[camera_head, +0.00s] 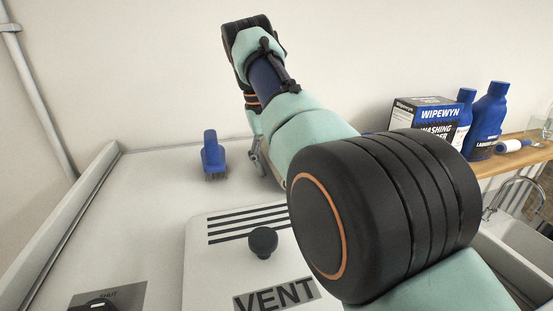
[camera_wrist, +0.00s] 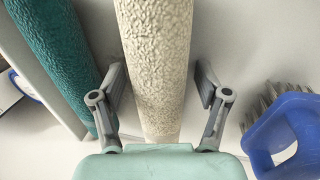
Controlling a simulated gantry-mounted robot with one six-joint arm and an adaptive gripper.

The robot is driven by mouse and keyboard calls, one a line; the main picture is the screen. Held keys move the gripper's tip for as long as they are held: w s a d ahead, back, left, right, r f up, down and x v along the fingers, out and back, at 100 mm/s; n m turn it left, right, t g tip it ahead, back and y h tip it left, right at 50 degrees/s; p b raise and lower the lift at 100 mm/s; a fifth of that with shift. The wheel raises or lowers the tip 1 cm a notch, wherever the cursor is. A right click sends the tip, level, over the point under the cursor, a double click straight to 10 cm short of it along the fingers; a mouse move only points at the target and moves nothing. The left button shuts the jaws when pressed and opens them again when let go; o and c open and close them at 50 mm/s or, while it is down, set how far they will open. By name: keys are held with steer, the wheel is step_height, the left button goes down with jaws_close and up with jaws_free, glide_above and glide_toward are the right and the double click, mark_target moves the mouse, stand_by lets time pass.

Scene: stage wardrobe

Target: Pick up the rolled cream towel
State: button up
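The rolled cream towel (camera_wrist: 157,60) runs from the top edge to the lower middle of the wrist view. It has a bumpy, textured surface. My gripper (camera_wrist: 160,84) is open, with one finger on each side of the towel. A gap shows at the right finger; the left finger is close beside the towel, and I cannot tell if it touches. The lower end of the towel is hidden behind my gripper body. In the head view the towel is hidden behind my arm, and only a bit of my gripper shows.
A teal roll (camera_wrist: 62,60) lies left of the towel. A blue brush (camera_head: 213,155) stands on the counter, and also shows at right in the wrist view (camera_wrist: 285,132). A white lid marked VENT (camera_head: 200,275) is in front. A box (camera_head: 425,115) and blue bottles (camera_head: 487,120) stand on the right shelf.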

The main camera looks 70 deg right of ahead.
steer(key=c, duration=0.8)
steer(key=shift+r, duration=0.1)
steer(key=p+v, duration=0.3)
steer(key=s+d+p+v, duration=0.1)
steer(key=p+v, duration=0.5)
steer(key=p, duration=0.1)
steer(key=shift+s+d+r, duration=0.2)
steer(key=shift+s+r, duration=0.1)
steer(key=shift+r, duration=0.35)
steer(key=shift+f, duration=0.1)
